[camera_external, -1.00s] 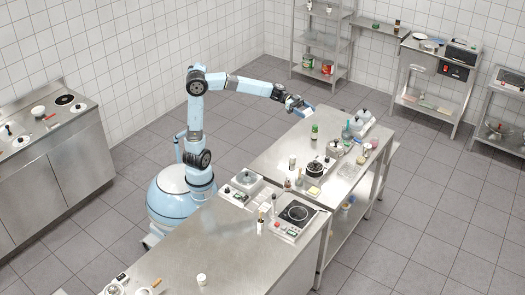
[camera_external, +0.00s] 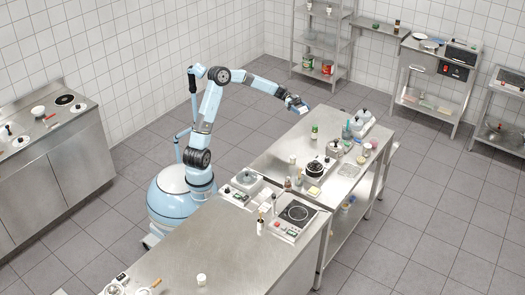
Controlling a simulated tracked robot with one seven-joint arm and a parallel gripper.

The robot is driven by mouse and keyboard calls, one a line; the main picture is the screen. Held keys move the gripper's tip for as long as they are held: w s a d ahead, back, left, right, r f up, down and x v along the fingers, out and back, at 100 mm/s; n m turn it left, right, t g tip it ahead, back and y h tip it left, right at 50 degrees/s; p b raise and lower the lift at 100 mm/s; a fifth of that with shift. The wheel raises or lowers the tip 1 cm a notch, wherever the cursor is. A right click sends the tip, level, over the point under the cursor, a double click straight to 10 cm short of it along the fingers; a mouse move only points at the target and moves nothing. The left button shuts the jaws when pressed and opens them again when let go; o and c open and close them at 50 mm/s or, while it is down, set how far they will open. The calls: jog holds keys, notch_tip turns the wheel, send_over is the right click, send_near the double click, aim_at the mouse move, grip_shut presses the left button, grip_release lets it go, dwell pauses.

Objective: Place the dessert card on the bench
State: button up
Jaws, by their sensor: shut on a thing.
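My gripper (camera_external: 299,106) is above the far left end of the steel bench (camera_external: 272,152) in the middle of the room. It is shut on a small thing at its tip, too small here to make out. I cannot pick out the dessert card by its look anywhere in view. A second steel bench (camera_external: 185,248) runs across the front. I cannot tell which bench the task means.
The middle bench carries a green bottle (camera_external: 314,132), a pot on a burner (camera_external: 315,168), another pot (camera_external: 335,147) and several small items toward its right side. Its left strip is mostly bare. An induction hob (camera_external: 297,214) stands on the front bench.

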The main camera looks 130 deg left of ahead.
jog(key=s+a+f+y, duration=0.1)
jog(key=s+a+f, duration=0.6)
jog(key=s+f, duration=0.5)
jog(key=shift+s+f+n, duration=0.3)
jog(key=shift+a, duration=0.2)
send_over(307, 128)
jog(key=f, duration=0.8)
jog(key=shift+s+d+f, duration=0.2)
jog(key=shift+d+f, duration=0.1)
jog(key=shift+w+a+f, duration=0.1)
jog(key=shift+a+f, duration=0.1)
jog(key=shift+f, duration=0.1)
jog(key=f, duration=0.3)
jog(key=shift+w+a, duration=0.2)
jog(key=shift+a, duration=0.1)
jog(key=shift+f, duration=0.2)
jog(key=shift+s+f, duration=0.1)
jog(key=shift+f, duration=0.6)
